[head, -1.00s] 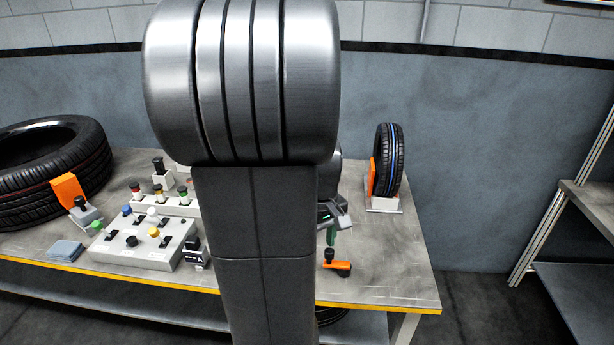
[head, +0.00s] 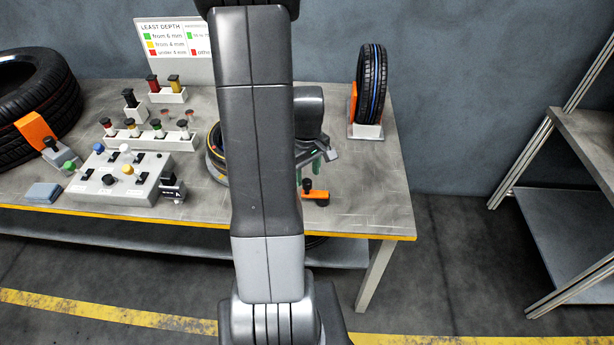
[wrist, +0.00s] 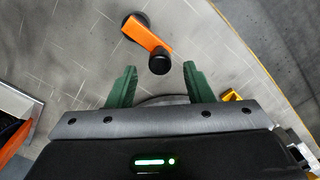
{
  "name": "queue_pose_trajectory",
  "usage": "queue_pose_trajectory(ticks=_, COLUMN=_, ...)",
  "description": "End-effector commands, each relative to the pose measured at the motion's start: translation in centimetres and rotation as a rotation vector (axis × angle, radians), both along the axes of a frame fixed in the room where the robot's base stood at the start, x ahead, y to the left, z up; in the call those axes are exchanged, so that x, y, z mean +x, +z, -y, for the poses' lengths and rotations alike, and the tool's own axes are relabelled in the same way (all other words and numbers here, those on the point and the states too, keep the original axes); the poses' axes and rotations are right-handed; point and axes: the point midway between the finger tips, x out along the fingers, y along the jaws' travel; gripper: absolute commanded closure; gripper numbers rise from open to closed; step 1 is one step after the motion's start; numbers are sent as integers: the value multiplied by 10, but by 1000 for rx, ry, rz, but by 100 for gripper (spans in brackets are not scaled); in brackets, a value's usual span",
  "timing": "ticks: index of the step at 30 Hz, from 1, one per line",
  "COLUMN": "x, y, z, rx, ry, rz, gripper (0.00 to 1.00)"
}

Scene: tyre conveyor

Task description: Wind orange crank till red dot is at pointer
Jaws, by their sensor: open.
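The orange crank (head: 318,194) with its upright black knob (head: 307,184) is at the front right of the table. It also shows in the wrist view as an orange arm (wrist: 147,35) with a black knob (wrist: 160,64) at its near end and a dark round hub at the other. My gripper (wrist: 159,68) is open, its green fingers apart, with the knob in line with the gap between the tips. In the head view my gripper (head: 310,177) is close above the crank.
A tyre with a blue stripe (head: 371,85) stands in a holder at the back right. A ring-shaped object with a yellow band (head: 216,158) is partly behind my arm. A button panel (head: 119,181) and a large tyre (head: 38,105) are left. Shelving stands right.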

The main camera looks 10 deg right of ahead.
Motion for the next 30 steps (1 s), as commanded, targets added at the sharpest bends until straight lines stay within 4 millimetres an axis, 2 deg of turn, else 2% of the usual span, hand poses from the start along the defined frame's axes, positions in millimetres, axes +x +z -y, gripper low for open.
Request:
queue_pose_trajectory(ticks=6, x=0, y=-19, z=0, rx=0, ry=0, rz=-1, gripper=54)
queue_pose_trajectory(ticks=17, x=0, y=-23, z=0, rx=0, ry=0, rz=1, gripper=54)
queue_pose_trajectory(ticks=24, x=0, y=-22, z=0, rx=0, ry=0, rz=1, gripper=98)
queue_pose_trajectory(ticks=30, x=0, y=-22, z=0, rx=0, ry=10, rz=1, gripper=98)
